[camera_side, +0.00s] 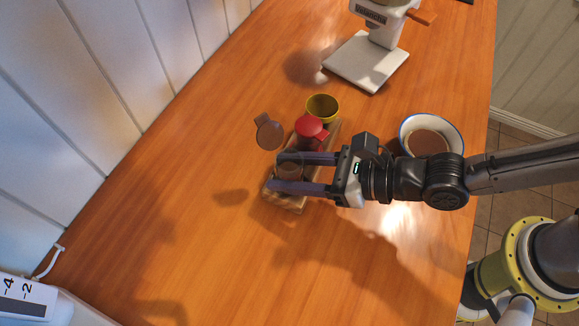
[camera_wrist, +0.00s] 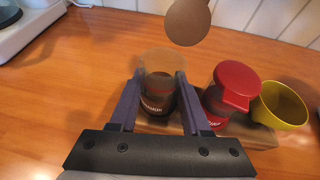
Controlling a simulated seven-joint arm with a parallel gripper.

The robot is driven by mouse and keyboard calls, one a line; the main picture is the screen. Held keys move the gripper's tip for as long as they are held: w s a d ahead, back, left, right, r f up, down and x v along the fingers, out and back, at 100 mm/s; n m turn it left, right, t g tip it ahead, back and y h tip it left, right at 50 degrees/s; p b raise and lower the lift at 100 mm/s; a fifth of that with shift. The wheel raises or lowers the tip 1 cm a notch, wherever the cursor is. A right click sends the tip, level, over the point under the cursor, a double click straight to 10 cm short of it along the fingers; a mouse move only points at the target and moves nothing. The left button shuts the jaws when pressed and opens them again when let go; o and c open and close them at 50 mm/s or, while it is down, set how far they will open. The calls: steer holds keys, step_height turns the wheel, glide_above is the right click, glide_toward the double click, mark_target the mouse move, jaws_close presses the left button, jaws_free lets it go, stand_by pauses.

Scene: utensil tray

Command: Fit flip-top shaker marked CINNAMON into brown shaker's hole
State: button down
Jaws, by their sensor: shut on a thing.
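My gripper (camera_side: 270,173) is shut on a dark, clear-walled shaker (camera_side: 290,170) with a brownish top, one finger on each side. In the wrist view the shaker (camera_wrist: 158,90) looks upright, and its label is only partly readable, ending like "AMON". It is over the near end of the wooden rack (camera_side: 285,203); I cannot tell whether its base is in a hole or above one. A red flip-top shaker (camera_side: 311,128) stands in the rack beside it. A brown round piece with a short tab (camera_side: 268,133) is beyond the held shaker; I cannot tell whether it is attached.
A yellow bowl (camera_side: 322,107) is at the rack's far end. A white, blue-rimmed bowl (camera_side: 403,132) is to the right, near my arm. A white stand (camera_side: 367,62) is at the back.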

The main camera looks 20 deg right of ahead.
steer(key=shift+f, duration=0.1)
steer(key=shift+f, duration=0.15)
steer(key=shift+c, duration=1.8)
jaws_free()
steer(key=shift+d+r, duration=0.1)
steer(key=shift+r, duration=0.15)
steer(key=v, duration=1.2)
